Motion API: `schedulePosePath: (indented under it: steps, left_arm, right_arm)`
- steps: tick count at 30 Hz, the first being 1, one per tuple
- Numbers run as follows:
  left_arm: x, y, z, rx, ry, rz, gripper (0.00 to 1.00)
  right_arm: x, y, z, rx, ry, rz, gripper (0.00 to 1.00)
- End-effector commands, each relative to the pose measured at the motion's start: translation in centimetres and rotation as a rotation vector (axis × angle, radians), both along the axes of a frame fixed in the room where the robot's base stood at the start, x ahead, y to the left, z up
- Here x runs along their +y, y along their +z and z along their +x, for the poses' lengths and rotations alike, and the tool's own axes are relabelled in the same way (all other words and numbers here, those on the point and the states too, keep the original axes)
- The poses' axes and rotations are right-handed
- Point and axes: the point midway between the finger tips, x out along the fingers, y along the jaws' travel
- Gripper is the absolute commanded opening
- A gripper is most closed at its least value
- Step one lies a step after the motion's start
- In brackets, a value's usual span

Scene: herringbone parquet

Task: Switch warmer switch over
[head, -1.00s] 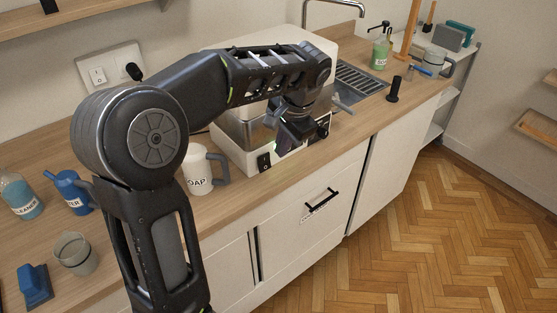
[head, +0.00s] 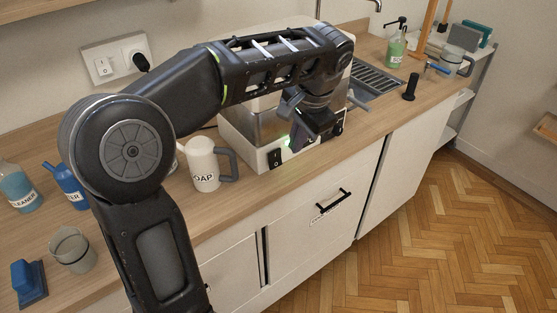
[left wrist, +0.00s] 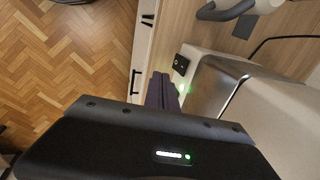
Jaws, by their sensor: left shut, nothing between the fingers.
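The warmer (head: 244,127) is a white and steel appliance on the counter, partly hidden by my left arm. Its black rocker switch (head: 274,158) is at the left end of the white front face. The switch also shows in the left wrist view (left wrist: 181,64). My left gripper (head: 304,138) is shut and empty in front of the warmer's face, to the right of the switch and apart from it. In the left wrist view its dark fingers (left wrist: 161,90) point toward the switch side. A green glow shows beside the fingers. My right gripper is not in view.
A white soap jug (head: 203,165) stands just left of the warmer. A blue bottle (head: 68,186), a cleaner bottle (head: 18,187) and a cup (head: 73,250) stand further left. A black upright object (head: 411,87) and green soap bottle (head: 396,50) are at right.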

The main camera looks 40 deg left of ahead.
Motion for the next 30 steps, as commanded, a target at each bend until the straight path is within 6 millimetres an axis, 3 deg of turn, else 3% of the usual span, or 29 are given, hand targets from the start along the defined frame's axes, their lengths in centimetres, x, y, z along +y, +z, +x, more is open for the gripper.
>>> schedulePosePath:
  steps: [3,17,24,30]
  left_arm:
    - [-1.2,0.5,-0.6,0.011,-0.002,0.008,0.0]
    - [-0.8,-0.3,-0.7,0.015,0.011,0.009,0.0]
    - [-0.2,-3.0,-0.5,0.015,0.013,0.008,0.0]
    - [0.9,-6.3,-0.3,0.019,0.012,0.009,0.0]
  right_arm:
    - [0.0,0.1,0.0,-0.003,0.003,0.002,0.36]
    - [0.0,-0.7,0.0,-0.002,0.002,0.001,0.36]
    - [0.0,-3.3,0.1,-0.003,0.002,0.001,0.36]
    - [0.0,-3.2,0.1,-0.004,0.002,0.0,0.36]
